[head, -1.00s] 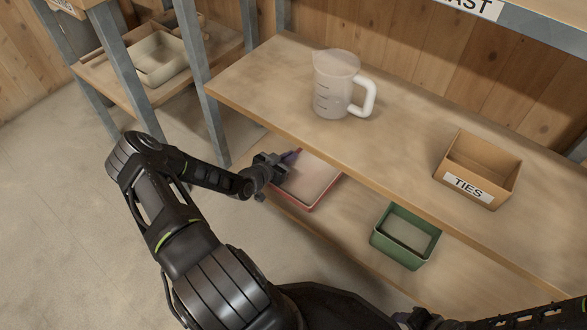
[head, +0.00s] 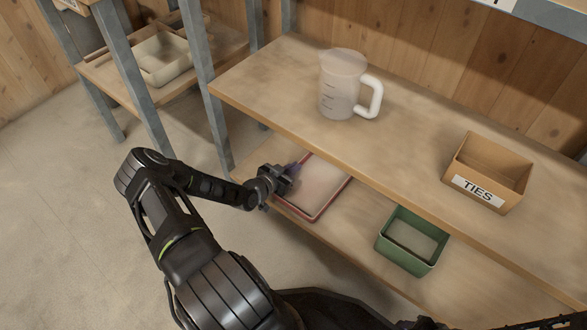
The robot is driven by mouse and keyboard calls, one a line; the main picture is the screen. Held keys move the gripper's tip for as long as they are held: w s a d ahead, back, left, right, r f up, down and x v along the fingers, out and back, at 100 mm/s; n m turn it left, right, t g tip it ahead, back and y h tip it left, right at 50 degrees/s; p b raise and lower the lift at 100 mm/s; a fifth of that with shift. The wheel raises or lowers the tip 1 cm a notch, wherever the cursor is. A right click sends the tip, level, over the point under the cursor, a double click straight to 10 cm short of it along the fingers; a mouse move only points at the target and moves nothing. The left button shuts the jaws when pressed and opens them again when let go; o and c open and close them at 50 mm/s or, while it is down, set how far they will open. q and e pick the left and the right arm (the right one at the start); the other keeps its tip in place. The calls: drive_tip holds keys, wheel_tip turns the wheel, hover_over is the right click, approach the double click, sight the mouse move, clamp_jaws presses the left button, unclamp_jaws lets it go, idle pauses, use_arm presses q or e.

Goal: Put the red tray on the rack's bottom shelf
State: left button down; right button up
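The red tray (head: 328,203), with a red rim and a pale inside, lies on the rack's bottom shelf (head: 340,238), partly hidden under the upper shelf. My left gripper (head: 290,172) is at the tray's left end, its fingers over or at the rim. I cannot tell whether the fingers are closed on the rim. Only a dark part of my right arm shows at the bottom right edge, and its gripper is not clear.
A green bin (head: 410,242) stands on the bottom shelf, right of the tray. The upper shelf (head: 262,88) holds a clear measuring jug (head: 340,90) and a TIES box (head: 478,190). A grey post (head: 203,85) stands left. A second rack with a beige tray (head: 165,65) is behind.

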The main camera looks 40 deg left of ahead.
use_arm(q)
drive_tip(key=shift+f, duration=0.2)
drive_tip(key=c, duration=1.6)
unclamp_jaws()
drive_tip(key=shift+c, duration=0.2)
drive_tip(key=shift+r, duration=0.1)
drive_tip(key=shift+r, duration=0.2)
drive_tip(key=p+v, duration=0.4)
drive_tip(key=v, duration=0.7)
drive_tip(key=shift+s+r, duration=0.1)
drive_tip(key=shift+s+p, duration=0.3)
drive_tip(key=shift+s, duration=0.05)
